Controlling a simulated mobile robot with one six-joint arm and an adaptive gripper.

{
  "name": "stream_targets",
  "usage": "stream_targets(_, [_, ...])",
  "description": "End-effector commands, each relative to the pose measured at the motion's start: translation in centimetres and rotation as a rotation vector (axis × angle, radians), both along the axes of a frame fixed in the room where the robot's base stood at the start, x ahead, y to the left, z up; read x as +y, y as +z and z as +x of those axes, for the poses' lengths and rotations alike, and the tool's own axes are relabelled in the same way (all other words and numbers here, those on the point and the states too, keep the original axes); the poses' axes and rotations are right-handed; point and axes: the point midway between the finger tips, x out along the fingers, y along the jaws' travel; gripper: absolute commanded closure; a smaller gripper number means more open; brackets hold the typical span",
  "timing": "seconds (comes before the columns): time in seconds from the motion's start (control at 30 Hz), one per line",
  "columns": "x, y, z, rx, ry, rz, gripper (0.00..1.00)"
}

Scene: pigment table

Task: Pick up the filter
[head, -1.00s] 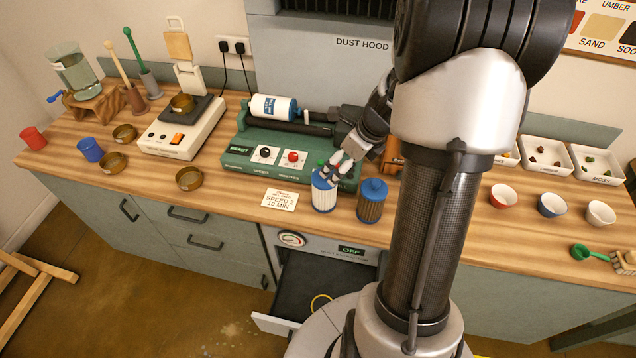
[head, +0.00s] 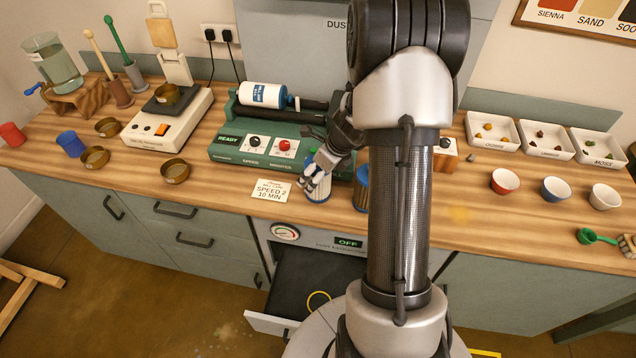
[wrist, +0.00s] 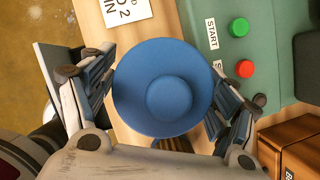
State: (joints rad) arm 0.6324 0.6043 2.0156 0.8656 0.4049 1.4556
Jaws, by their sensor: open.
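Two filters with blue caps stand upright on the bench in front of the green roller machine. The left one, a white filter (head: 318,195), is partly hidden by my gripper (head: 312,181). The right one, a brown, dirty-looking filter (head: 361,192), is partly hidden by my arm. In the wrist view, a round blue cap (wrist: 165,85) fills the space between the spread fingers of my gripper (wrist: 167,98). The fingers are open on both sides of it; I cannot tell whether they touch it. A small brown ribbed part (wrist: 174,144) shows below the cap.
The green machine (head: 228,153) with its white jar stands right behind. A paper card (head: 271,190) lies to the left. Below, the dust extractor's drawer (head: 272,324) is open, with a yellow ring inside. Small bowls and white trays (head: 545,153) stand to the right.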

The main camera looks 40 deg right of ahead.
Motion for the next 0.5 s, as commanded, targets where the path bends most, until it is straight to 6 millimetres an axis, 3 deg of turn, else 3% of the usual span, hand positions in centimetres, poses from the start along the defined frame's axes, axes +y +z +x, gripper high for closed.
stream_targets(0.23, [0.02,-0.27,0.20,-0.001,0.001,-0.001,0.20])
stream_targets(0.5, [0.04,-0.27,0.17,-0.001,0.001,-0.001,0.38])
